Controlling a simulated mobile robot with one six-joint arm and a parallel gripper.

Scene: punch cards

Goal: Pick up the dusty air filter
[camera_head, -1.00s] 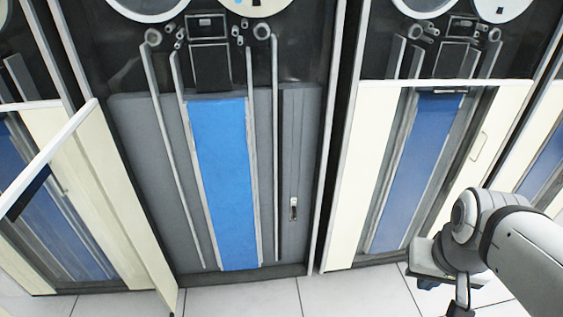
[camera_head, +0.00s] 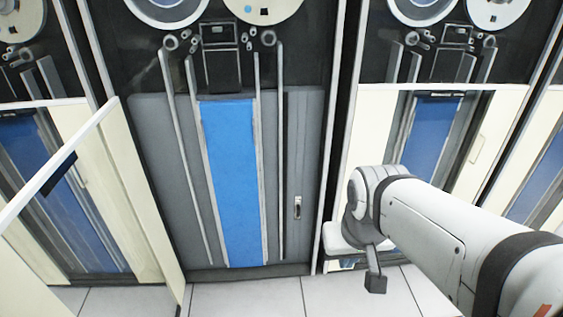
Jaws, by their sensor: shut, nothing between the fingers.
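I cannot make out a dusty air filter in this view. The middle tape cabinet (camera_head: 293,120) faces me, with a tall blue panel (camera_head: 231,180) between metal rails and a small latch (camera_head: 297,208) on its lower right. My gripper (camera_head: 374,282) is at the end of my arm, low and right of the middle cabinet, in front of the right cabinet. It is shut and empty. My own wrist hides part of it, and it appears apart from the middle cabinet.
A cream door (camera_head: 128,190) stands swung open at the left of the middle cabinet. The right cabinet (camera_head: 372,140) has a cream frame and a similar blue panel, partly hidden by my arm. Pale floor tiles (camera_head: 240,300) in front are clear.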

